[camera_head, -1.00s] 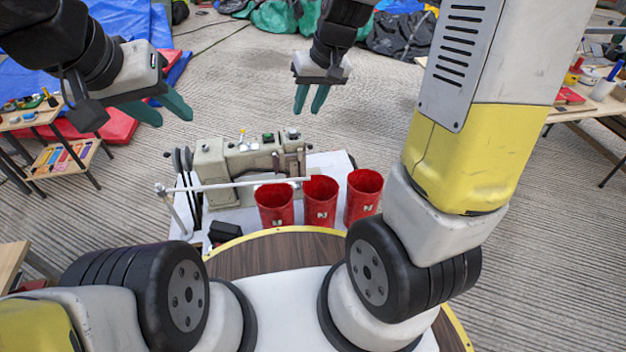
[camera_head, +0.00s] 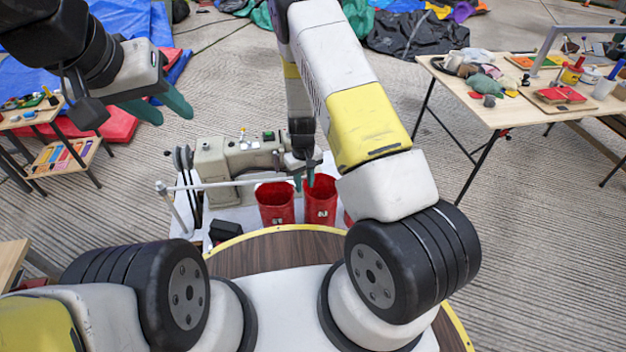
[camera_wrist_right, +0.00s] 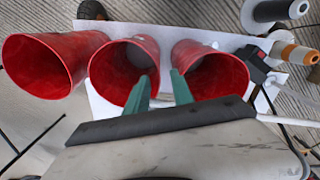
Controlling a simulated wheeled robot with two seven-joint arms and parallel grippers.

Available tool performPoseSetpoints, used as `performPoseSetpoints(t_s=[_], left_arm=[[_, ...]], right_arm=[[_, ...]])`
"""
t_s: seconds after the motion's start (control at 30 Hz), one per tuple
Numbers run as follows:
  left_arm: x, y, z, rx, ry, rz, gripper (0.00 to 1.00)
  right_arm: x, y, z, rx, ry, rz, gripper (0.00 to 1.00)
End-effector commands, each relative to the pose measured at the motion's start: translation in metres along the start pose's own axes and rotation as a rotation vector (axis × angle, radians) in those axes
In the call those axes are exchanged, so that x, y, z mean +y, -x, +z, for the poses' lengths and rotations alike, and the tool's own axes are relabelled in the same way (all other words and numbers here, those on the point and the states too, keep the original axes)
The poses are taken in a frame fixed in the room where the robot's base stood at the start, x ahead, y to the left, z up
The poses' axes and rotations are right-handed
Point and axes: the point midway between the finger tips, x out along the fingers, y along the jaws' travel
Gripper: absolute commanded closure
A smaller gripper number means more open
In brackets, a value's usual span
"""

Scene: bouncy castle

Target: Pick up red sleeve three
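Three red sleeves stand upright with open mouths, in a row on a white surface (camera_head: 262,216). In the head view I see the left sleeve (camera_head: 276,208) and the middle sleeve (camera_head: 320,207); my right arm hides nearly all of the third. Their white marks are too small to read surely. The right wrist view shows all three: left (camera_wrist_right: 45,65), middle (camera_wrist_right: 112,85) and right (camera_wrist_right: 220,76). My right gripper (camera_head: 304,182) is open, pointing down at the rims between the head view's left and middle sleeves, holding nothing. My left gripper (camera_head: 160,107) is open and empty, well above the floor.
A beige sewing machine (camera_head: 235,158) stands right behind the sleeves, with a pale bar (camera_head: 225,185) crossing in front of it. A small black box (camera_head: 223,231) is left of the sleeves. A cluttered wooden table (camera_head: 500,108) is at the right. Floor between is clear.

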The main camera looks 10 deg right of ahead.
Motion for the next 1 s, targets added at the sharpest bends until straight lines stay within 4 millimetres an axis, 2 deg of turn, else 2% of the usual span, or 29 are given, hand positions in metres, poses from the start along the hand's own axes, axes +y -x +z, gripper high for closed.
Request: performPoseSetpoints(t_s=[0.4, 0.7, 0.73, 0.87, 1.0], left_arm=[[0.000, 0.000, 0.000, 0.000, 0.000, 0.000, 0.64], [0.000, 0.000, 0.000, 0.000, 0.000, 0.000, 0.64], [0.000, 0.000, 0.000, 0.000, 0.000, 0.000, 0.64], [0.000, 0.000, 0.000, 0.000, 0.000, 0.000, 0.64], [0.000, 0.000, 0.000, 0.000, 0.000, 0.000, 0.64]], right_arm=[[0.003, -0.056, 0.003, -0.001, -0.002, -0.002, 0.71], [0.003, -0.061, 0.002, 0.000, -0.001, -0.001, 0.71], [0.003, -0.061, 0.002, 0.000, -0.002, -0.001, 0.73], [0.003, -0.061, 0.002, 0.000, -0.001, -0.001, 0.98], [0.003, -0.061, 0.002, 0.000, -0.002, -0.001, 1.00]])
